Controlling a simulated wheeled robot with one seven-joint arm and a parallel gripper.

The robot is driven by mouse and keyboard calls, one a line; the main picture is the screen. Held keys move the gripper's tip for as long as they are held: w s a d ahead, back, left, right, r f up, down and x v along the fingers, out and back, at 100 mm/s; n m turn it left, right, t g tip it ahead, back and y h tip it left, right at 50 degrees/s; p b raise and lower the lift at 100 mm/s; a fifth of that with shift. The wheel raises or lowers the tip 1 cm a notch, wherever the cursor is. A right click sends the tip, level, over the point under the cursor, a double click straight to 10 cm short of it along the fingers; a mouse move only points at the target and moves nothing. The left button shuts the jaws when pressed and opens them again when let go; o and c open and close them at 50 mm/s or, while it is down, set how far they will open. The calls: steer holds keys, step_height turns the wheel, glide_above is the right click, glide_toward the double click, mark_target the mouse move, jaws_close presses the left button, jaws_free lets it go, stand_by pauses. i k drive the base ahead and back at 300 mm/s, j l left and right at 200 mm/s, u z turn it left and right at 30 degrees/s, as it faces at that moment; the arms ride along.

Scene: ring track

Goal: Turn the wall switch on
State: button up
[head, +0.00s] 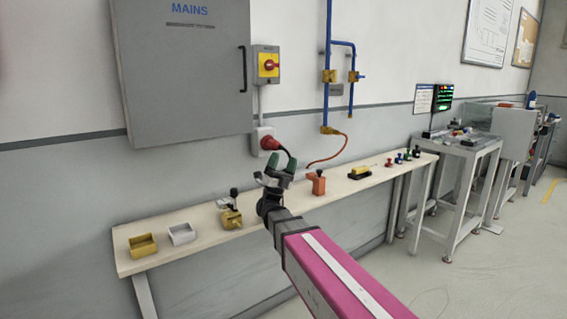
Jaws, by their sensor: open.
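The wall switch (268,65) is a grey box with a yellow plate and a red rotary knob, mounted on the wall right of the mains cabinet. The knob's exact position is too small to tell. My gripper (279,162) is open and seems empty, with greenish fingertips pointing up. It is in front of the wall, above the bench and below the switch, well apart from it. A red plug (270,143) in a white socket is on the wall under the switch, and my gripper partly covers its dark cable.
A grey cabinet marked MAINS (185,75) is left of the switch. Blue pipes (328,70) with yellow valves and an orange hose (335,152) are to its right. The bench (210,210) below carries trays, clamps and small parts. Open floor lies at right.

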mark_target(271, 65)
steer(key=k, duration=0.9)
